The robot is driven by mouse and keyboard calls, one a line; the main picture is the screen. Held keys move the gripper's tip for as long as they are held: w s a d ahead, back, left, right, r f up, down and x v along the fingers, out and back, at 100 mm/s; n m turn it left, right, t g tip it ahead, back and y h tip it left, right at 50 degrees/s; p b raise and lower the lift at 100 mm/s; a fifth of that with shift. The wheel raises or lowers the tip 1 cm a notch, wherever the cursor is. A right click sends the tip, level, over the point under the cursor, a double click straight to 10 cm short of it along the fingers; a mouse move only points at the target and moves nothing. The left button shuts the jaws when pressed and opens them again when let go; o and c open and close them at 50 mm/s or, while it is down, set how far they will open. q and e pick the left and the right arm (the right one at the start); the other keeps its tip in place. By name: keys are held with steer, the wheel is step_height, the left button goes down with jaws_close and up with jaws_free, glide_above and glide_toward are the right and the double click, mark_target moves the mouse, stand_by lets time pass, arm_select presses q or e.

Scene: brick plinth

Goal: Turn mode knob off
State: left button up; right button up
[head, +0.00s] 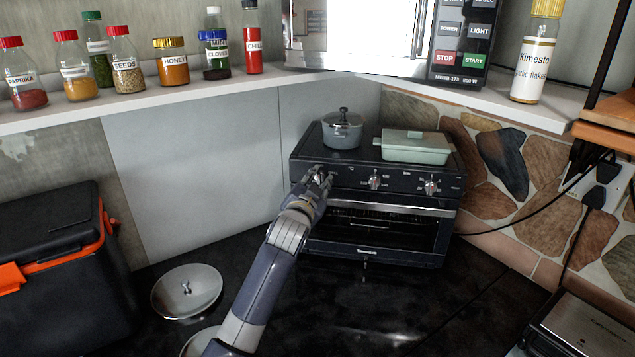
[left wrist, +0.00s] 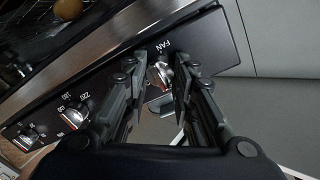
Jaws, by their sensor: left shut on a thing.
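The dark toaster oven (head: 380,215) stands on the black counter, with three silver knobs on its upper front panel. The leftmost, which I take for the mode knob, has the label FAN beside it, and the knob (left wrist: 159,74) shows between my fingers in the left wrist view. My left gripper (head: 318,180) is at this knob, one finger on each side, shut on it. In the left wrist view the fingers of the left gripper (left wrist: 160,68) hide part of the knob, and I cannot tell its exact setting. My right gripper is not in view.
The middle knob (head: 375,180) and right knob (head: 431,187) are close by. A grey pot (head: 342,131) and a pale green lidded dish (head: 415,148) stand on the oven. A metal lid (head: 187,291) and a black cooler (head: 60,270) are at left. The counter before the oven is clear.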

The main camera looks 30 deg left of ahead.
arm_select(q)
steer(key=o, duration=1.1)
steer(key=shift+f, duration=0.1)
steer(key=shift+s, duration=0.15)
steer(key=v, duration=1.1)
steer(key=shift+s+d, duration=0.15)
steer(key=shift+s, duration=0.15)
